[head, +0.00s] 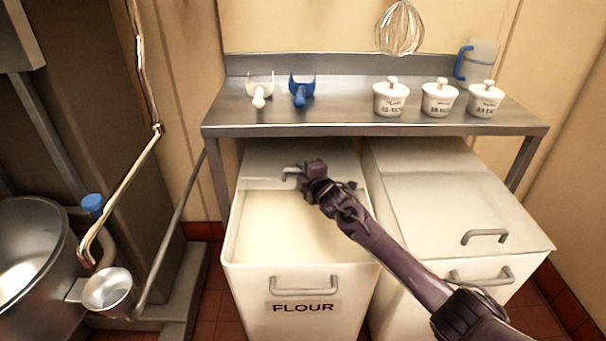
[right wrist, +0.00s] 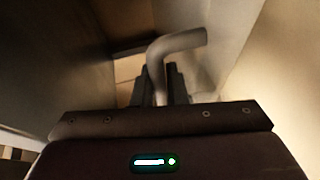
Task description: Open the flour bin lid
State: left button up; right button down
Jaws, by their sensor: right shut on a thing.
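The white flour bin (head: 302,285) stands under the left part of the steel table, with a FLOUR label on its front. Its front half is uncovered and pale flour (head: 275,222) shows inside. The lid (head: 268,158) is slid or folded back under the table, over the rear of the bin. My right gripper (head: 296,173) is at the lid's front edge, shut on the lid handle (head: 288,178). The right wrist view shows the bent grey handle (right wrist: 178,45) between the two dark fingers (right wrist: 160,85). My left gripper is in neither view.
A second white bin (head: 450,200) with its lid closed stands to the right. The steel table (head: 340,118) above holds scoops (head: 301,92), several white lidded pots (head: 390,100) and a jug (head: 480,62). A metal bowl (head: 35,235) is at the left.

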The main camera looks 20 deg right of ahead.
jog(key=shift+w, duration=0.15)
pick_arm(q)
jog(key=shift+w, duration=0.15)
pick_arm(e)
jog(key=c, duration=1.5)
grip_release()
jog(key=shift+o, duration=0.2)
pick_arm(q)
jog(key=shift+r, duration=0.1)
